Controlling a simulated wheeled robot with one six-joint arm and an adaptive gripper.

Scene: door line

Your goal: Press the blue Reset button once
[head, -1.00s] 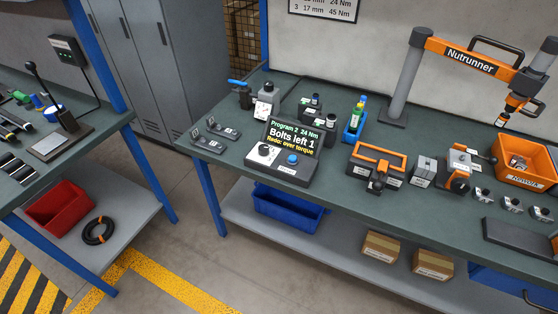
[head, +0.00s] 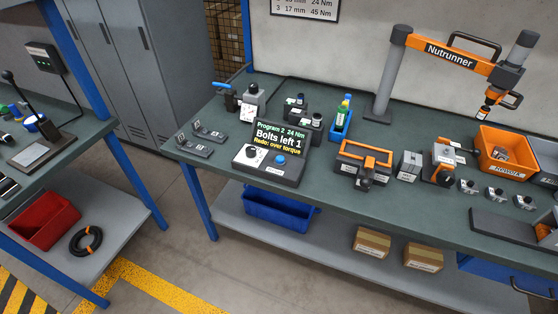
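The blue Reset button (head: 281,160) sits on the sloped front of a dark control box (head: 290,173), right of a white-marked dial knob (head: 251,152). The box stands near the front edge of the green workbench, towards its left end. Its screen (head: 283,136) reads "Program 2 24 Nm", "Bolts left 1" and "Redo: over torque". A small white label lies below the button, too small to read. The button is in plain view and nothing touches it. My gripper does not show in the head view.
Small metal clamps (head: 209,131) lie left of the box. The Nutrunner arm (head: 455,55) rises at the back right. Open floor (head: 190,255) lies before the bench.

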